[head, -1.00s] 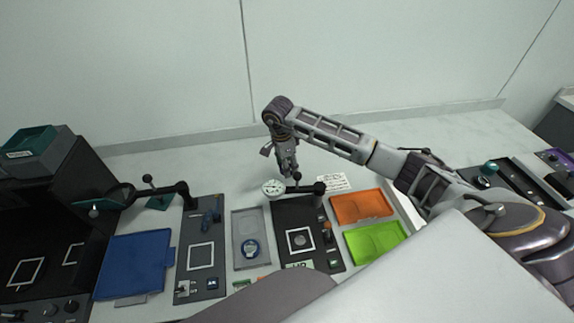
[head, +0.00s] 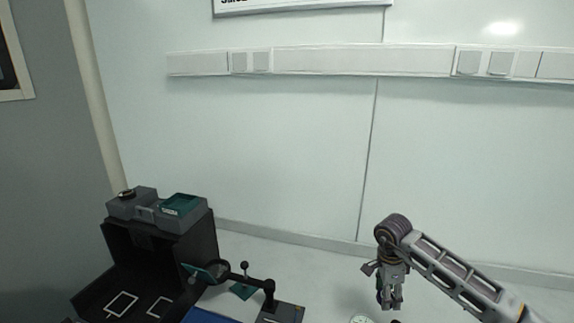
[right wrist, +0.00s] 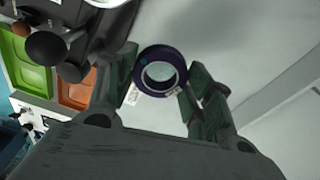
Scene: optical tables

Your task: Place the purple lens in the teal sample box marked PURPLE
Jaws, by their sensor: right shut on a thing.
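The purple lens (right wrist: 139,66), a dark ring with pale glass, sits between the fingers of my right gripper (right wrist: 160,92) in the right wrist view. The gripper is shut on it. In the head view my right gripper (head: 390,303) hangs downward at the lower right; the lens is not clear there. A teal sample box (head: 182,205) sits on top of the black cabinet at the left, well away from the gripper. A pale label shows on it, too small to read. My left gripper is not in view.
The black cabinet (head: 157,255) has a grey unit (head: 130,203) on top, beside the teal box. A magnifier arm (head: 255,283) stands between cabinet and gripper. Green (right wrist: 32,72) and orange (right wrist: 75,92) trays show in the wrist view.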

